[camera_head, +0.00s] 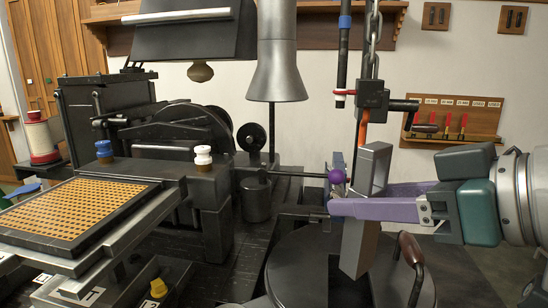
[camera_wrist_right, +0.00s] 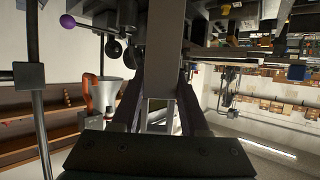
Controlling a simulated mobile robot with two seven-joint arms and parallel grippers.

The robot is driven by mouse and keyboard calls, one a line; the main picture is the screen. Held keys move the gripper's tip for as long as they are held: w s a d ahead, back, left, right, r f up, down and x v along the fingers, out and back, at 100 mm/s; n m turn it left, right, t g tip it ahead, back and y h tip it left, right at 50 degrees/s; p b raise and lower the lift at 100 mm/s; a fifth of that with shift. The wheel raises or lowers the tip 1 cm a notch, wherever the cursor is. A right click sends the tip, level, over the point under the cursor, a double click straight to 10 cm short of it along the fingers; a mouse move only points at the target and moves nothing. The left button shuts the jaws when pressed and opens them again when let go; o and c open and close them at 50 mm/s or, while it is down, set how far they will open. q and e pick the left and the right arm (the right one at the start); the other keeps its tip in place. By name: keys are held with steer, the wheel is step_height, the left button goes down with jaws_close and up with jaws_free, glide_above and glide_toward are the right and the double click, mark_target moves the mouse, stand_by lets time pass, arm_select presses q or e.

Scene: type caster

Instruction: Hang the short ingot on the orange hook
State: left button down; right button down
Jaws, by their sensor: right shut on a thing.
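The ingot is a long grey metal bar (camera_head: 358,250), held upright and slightly tilted. In the right wrist view the bar (camera_wrist_right: 164,45) stands between the fingers. My right gripper (camera_head: 352,200), with purple fingers, comes in from the right and is shut on the bar around its middle. The orange hook (camera_head: 363,132) hangs under a dark block on a chain, just above and left of the bar's top end. In the right wrist view the hook (camera_wrist_right: 88,100) is to the left, apart from the bar. In the head view the bar's top overlaps the hook's lower part. My left gripper is out of view.
A round dark pot lid (camera_head: 310,270) with a curved handle (camera_head: 411,260) lies below the bar. A purple ball knob (camera_head: 337,176) is close to the fingers. The casting machine with an orange grid tray (camera_head: 75,212) fills the left. A tool rack (camera_head: 455,118) is on the wall.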

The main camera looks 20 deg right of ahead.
mark_target(372, 228)
steer(key=f+m+h, duration=0.2)
steer(key=f+m+h+b, duration=0.1)
steer(key=shift+w+d+f+t+h, duration=0.3)
steer(key=shift+w, duration=0.1)
steer(key=shift+w+f+m+h+b, duration=0.15)
steer(key=shift+m+h+b, duration=0.1)
steer(key=shift+m+h, duration=0.25)
steer(key=shift+s+f+m+h+b, duration=0.15)
steer(key=shift+m+h+b, duration=0.1)
steer(key=shift+m+h, duration=0.25)
steer(key=shift+d+r+m+h+b, duration=0.1)
steer(key=shift+r+m+h+b, duration=0.1)
steer(key=shift+m+h, duration=0.35)
steer(key=shift+d+r+m+h+b, duration=0.1)
steer(key=shift+m+h+b, duration=0.1)
steer(key=shift+m+h, duration=0.35)
steer(key=shift+s+d+r+m+g+h+b, duration=0.25)
steer(key=shift+r+m+g+h, duration=0.35)
steer(key=shift+h, duration=0.2)
steer(key=shift+s+d+r+m+g+h+b, duration=0.2)
steer(key=shift+r+m+g+h, duration=0.25)
steer(key=shift+m+h, duration=0.3)
steer(key=shift+w+d+b, duration=0.15)
steer(key=shift+w+d, duration=0.3)
steer(key=shift+w, duration=0.35)
steer(key=shift+w+d+b, duration=0.15)
steer(key=shift+w+d, duration=0.3)
steer(key=shift+w, duration=0.35)
steer(key=shift+w+d, duration=0.15)
steer(key=shift+w, duration=0.05)
